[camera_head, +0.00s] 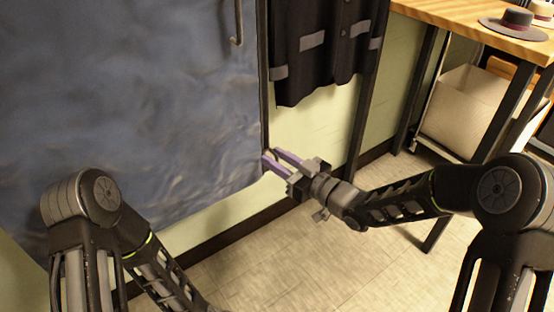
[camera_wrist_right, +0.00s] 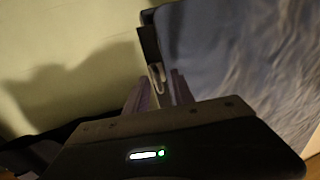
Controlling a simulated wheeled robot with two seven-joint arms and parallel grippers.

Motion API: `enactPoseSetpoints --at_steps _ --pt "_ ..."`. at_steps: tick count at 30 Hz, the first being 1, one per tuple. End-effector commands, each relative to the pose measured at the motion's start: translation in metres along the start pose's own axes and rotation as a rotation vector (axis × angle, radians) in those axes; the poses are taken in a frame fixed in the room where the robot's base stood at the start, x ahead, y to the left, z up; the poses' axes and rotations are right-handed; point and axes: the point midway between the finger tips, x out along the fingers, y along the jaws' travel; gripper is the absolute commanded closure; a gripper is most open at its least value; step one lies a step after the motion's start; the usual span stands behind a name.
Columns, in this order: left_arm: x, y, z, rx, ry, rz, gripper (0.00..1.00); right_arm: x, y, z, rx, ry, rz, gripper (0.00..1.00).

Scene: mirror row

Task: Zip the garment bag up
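The garment bag (camera_head: 130,95) is a large dark blue sheet of fabric that fills the left of the head view. It hangs with a dark edge strip down its right side, and it also shows in the right wrist view (camera_wrist_right: 235,65). My right gripper (camera_head: 270,158) is at the bag's lower right edge, its purple fingers pointing at the strip. In the right wrist view its fingers (camera_wrist_right: 160,90) stand apart, with a small pale metal zip pull (camera_wrist_right: 157,77) at the gap between the tips. I see no clear contact. My left gripper is out of view; only its arm shows.
A dark jacket with grey bands (camera_head: 325,45) hangs right of the bag beside a dark upright post (camera_head: 368,110). A wooden table (camera_head: 465,28) with hats (camera_head: 515,22) stands at the right, a pale bin (camera_head: 465,110) beneath it. A metal hook (camera_head: 237,28) shows against the bag. The floor is clear.

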Motion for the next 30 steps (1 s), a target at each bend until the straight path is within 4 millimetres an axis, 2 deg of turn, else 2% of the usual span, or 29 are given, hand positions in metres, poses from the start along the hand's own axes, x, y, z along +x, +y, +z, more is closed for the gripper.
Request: enactPoseSetpoints --at_steps 2,13,30 --pt "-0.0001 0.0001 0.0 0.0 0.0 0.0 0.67 -0.0002 0.0 -0.0001 0.0 0.0 0.0 0.71" --pt "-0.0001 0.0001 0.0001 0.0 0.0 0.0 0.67 -0.0001 -0.0015 0.0 0.0 0.0 -0.003 1.0" --pt "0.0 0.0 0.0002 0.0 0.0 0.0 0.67 0.0008 -0.0066 0.0005 0.001 0.0 -0.014 1.0"
